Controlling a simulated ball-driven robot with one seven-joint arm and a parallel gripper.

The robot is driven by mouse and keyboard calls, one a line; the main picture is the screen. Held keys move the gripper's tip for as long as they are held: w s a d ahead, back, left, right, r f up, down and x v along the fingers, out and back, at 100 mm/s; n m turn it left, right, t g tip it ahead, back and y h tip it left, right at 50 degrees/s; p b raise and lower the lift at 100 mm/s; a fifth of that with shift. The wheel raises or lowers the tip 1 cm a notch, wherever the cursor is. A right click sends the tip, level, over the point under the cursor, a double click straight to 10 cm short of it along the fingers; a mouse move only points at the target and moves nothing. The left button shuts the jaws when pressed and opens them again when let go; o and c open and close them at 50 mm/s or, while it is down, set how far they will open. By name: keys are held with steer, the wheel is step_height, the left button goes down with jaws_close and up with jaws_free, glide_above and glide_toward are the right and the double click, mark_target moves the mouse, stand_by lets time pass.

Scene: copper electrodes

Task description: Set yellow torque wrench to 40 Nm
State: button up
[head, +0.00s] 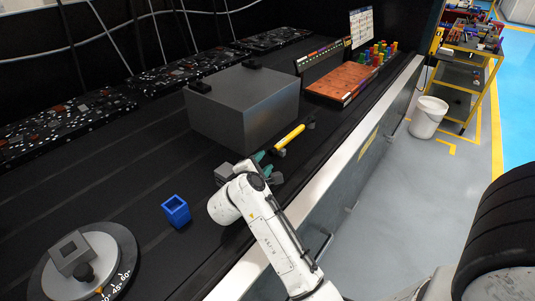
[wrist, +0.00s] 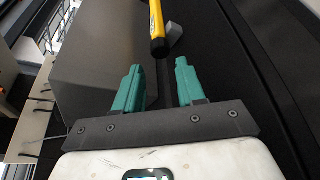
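The yellow torque wrench (head: 290,138) lies in front of the large grey box, with grey pieces near its ends. In the wrist view the wrench (wrist: 157,25) runs up out of the top of the picture, with its rounded near end in line with the gap between my fingers. My gripper (head: 264,163) is just short of the wrench's near end. In the wrist view my gripper (wrist: 158,68) has its two green fingers spread apart, with nothing seen clasped between them. I cannot read any torque setting on the wrench.
The grey box (head: 240,108) stands close behind the wrench. A blue open cube (head: 176,211) and a round dial plate (head: 112,240) are at the lower left. An orange-brown block (head: 340,82) lies beyond the wrench. The bench's pale front edge (head: 330,150) runs along the right.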

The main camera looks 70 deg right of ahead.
mark_target(271, 153)
steer(key=x, duration=0.5)
steer(key=shift+d+p, duration=0.35)
